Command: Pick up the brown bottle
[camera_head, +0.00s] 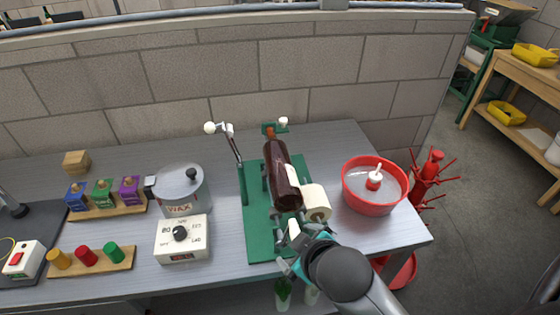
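The brown bottle (281,178) lies on its side on a green labelling stand (261,236), its neck pointing toward the back wall. A roll of cream labels (316,202) sits right beside the bottle's lower right side. My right gripper (292,258) comes in from the bottom right and is at the front end of the stand, just below the bottle's base. The bottle is apart from its fingers. The wrist hides much of the fingers, so I cannot tell how far they are open. My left gripper is not in view.
A red basin (375,186) stands to the right, with a red bottle tree (432,168) beyond it. A wax pot (180,190) and its control box (182,240) stand left of the stand. A lever with a white knob (210,128) rises at the stand's left.

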